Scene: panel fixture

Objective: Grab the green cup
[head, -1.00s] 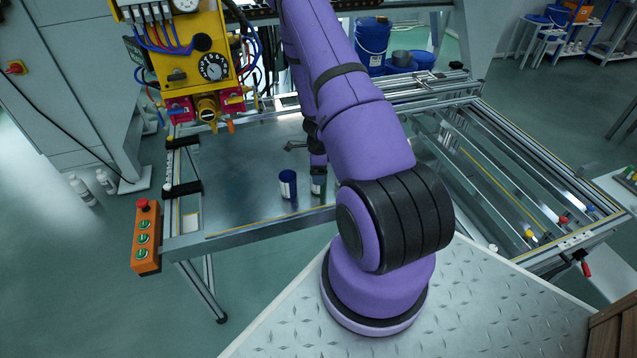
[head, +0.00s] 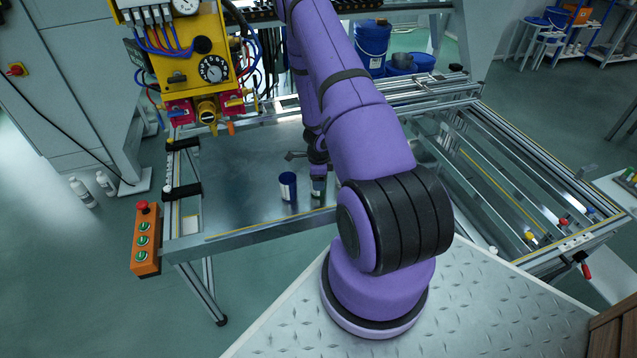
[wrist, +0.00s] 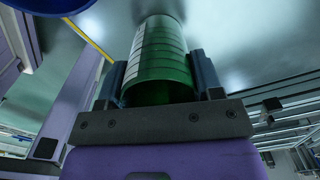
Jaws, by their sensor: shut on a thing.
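The green cup (wrist: 160,58) stands between the two fingers of my gripper (wrist: 160,82) in the wrist view, and the fingers are closed on its sides. It has a pale label on its left side. In the head view the cup (head: 317,187) shows only in part beside my arm, low over the metal table (head: 235,190); I cannot tell if it touches the table. My gripper is mostly hidden behind my arm there.
A blue cup (head: 288,186) with a white label stands on the table just left of the green cup. A yellow control panel (head: 180,50) hangs at the upper left. An orange button box (head: 146,240) is on the table's front left corner. The table's left part is clear.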

